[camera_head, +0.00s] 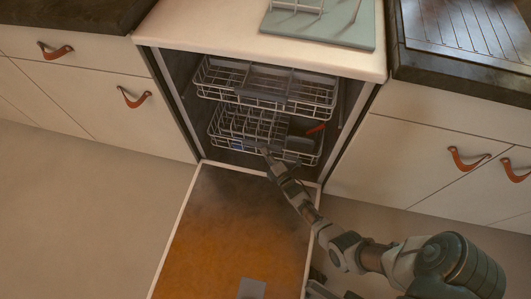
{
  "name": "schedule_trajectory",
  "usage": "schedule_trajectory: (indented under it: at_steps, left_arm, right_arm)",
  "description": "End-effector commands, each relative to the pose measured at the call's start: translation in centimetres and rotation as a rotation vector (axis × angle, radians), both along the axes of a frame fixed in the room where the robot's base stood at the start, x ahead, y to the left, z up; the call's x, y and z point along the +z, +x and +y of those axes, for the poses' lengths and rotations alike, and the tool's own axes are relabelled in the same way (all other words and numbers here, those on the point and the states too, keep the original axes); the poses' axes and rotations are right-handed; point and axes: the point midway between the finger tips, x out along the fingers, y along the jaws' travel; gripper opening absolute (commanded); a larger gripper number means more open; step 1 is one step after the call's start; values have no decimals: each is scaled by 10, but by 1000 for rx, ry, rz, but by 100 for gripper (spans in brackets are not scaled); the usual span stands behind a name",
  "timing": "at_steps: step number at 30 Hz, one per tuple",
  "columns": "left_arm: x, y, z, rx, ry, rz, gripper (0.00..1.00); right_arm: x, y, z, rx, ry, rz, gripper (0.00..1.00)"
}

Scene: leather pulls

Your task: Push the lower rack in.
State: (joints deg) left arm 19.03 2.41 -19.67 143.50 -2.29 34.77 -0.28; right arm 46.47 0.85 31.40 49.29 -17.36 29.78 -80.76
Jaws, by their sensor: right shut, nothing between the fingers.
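The lower rack (234,123) is a pale wire basket inside the open dishwasher, below the upper rack (225,77). A red-and-dark item shows at its right side. My right gripper (265,152) is at the front edge of the lower rack, near its middle. It is shut and empty; whether it touches the wire cannot be told. My right arm reaches up from the lower right, over the lowered door. My left gripper is not in view.
The dishwasher door (215,225) lies open toward the front, with an orange-brown inner face. White cabinets with leather pulls (135,98) stand on both sides. A grey-green mat (325,27) with a rack lies on the counter above. The floor at left is clear.

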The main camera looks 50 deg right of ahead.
Motion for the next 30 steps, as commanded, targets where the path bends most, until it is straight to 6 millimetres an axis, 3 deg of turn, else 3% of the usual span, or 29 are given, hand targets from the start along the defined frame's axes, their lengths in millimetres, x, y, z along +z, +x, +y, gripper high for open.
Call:
schedule_trajectory:
  at_steps: [20,23,30]
  left_arm:
    - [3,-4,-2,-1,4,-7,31]
    - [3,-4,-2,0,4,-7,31]
    - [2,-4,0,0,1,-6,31]
  right_arm:
    - [7,-1,-8,-9,-3,-14,0]
    - [6,-13,-3,-9,-4,-11,0]
    - [1,-64,23,-3,-1,0,0]
